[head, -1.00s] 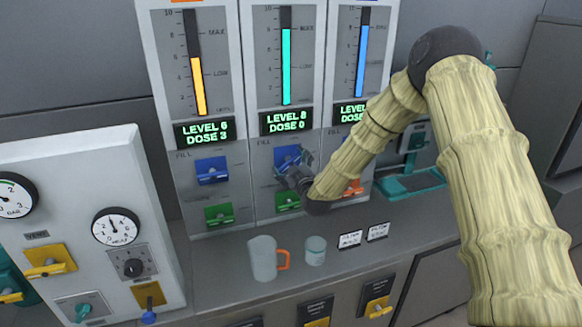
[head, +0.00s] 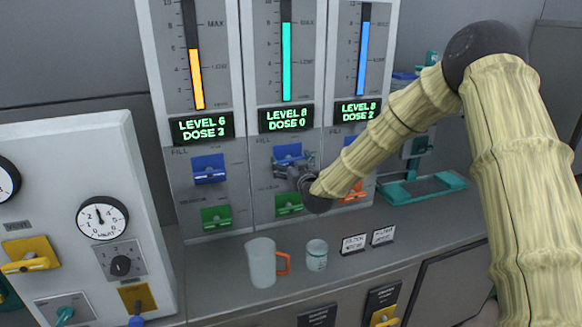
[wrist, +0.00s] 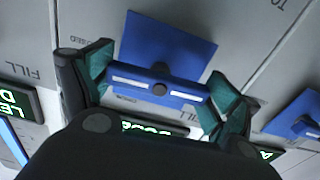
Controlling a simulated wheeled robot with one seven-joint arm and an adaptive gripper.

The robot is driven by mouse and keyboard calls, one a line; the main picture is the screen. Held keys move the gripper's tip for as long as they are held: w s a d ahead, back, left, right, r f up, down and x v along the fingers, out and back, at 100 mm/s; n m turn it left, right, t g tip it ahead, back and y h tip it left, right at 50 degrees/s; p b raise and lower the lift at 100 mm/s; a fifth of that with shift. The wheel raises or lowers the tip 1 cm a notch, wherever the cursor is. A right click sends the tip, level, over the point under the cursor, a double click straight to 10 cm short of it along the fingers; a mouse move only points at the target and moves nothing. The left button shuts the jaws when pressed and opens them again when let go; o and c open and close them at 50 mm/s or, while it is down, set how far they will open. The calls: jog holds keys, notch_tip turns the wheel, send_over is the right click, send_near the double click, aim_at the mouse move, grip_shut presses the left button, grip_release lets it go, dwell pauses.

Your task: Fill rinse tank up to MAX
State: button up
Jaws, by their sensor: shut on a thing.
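Three tank columns stand side by side; I cannot read which one is the rinse tank. The left yellow gauge (head: 196,80) reads LEVEL 6, DOSE 3, below its MAX mark. The middle teal gauge (head: 286,62) reads LEVEL 8, DOSE 0, with its top about at MAX. The right blue gauge (head: 362,60) reads LEVEL 8, DOSE 2. My gripper (head: 291,171) is at the middle column's blue FILL lever (head: 287,151). In the wrist view, my gripper (wrist: 163,84) is shut on the blue lever's handle bar (wrist: 158,87), one finger at each end.
Left of it is another blue FILL lever (head: 209,169). Green levers (head: 216,216) sit below. A gauge panel (head: 85,165) stands at the left.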

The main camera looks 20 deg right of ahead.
dwell(0.4)
jog(key=o, duration=0.8)
jog(key=shift+d, duration=0.1)
jog(key=s, duration=1.2)
jog(key=shift+d, duration=0.25)
